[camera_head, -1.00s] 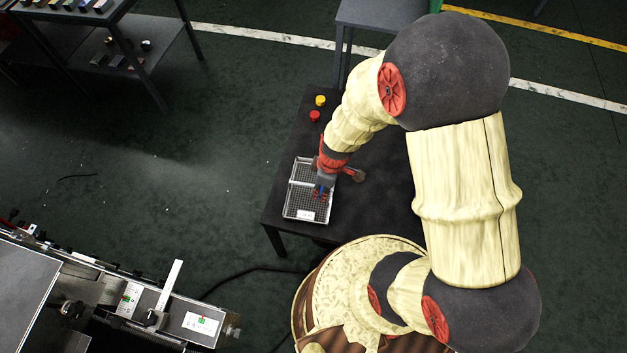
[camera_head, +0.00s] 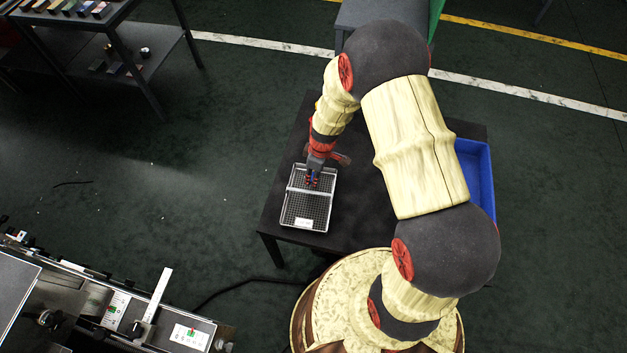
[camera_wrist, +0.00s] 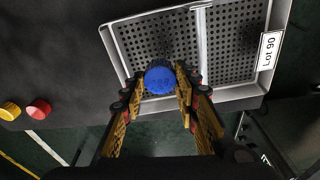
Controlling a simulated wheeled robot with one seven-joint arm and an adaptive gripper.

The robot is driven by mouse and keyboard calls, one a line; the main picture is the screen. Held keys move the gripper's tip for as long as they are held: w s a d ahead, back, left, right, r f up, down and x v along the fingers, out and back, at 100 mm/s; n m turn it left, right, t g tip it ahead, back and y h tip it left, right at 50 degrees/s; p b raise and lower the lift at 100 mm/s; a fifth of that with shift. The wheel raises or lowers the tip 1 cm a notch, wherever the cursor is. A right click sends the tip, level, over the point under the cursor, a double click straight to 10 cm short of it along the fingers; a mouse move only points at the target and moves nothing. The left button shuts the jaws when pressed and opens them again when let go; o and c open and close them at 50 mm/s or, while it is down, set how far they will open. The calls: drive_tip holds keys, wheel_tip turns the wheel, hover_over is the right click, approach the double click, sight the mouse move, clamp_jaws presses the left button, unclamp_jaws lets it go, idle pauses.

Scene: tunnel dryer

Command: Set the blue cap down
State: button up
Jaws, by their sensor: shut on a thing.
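The blue cap (camera_wrist: 160,79) is between the fingertips of my gripper (camera_wrist: 158,86) in the wrist view. My gripper also shows in the head view (camera_head: 312,182), shut on the cap, above the far compartment of a perforated metal tray (camera_head: 332,203). In the wrist view the tray (camera_wrist: 123,52) has a divider (camera_wrist: 200,42), and the cap is over the side away from the "Lot 90" label (camera_wrist: 269,52). I cannot tell whether the cap touches the tray floor.
The tray stands on a dark table (camera_head: 370,215). A red cap (camera_wrist: 39,109) and a yellow cap (camera_wrist: 9,111) stand outside the tray. A blue bin (camera_head: 478,175) is at the table's right. A machine (camera_head: 150,320) stands at lower left.

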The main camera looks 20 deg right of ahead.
drive_tip(key=shift+w+f, duration=0.3)
drive_tip(key=shift+f, duration=0.1)
drive_tip(key=shift+w+d+f+b, duration=0.15)
drive_tip(key=shift+f+b, duration=0.85)
drive_tip(key=shift+f, duration=0.6)
drive_tip(key=shift+f, duration=0.1)
drive_tip(key=shift+f, duration=0.15)
drive_tip(key=o, duration=0.8)
drive_tip(key=shift+r, duration=0.2)
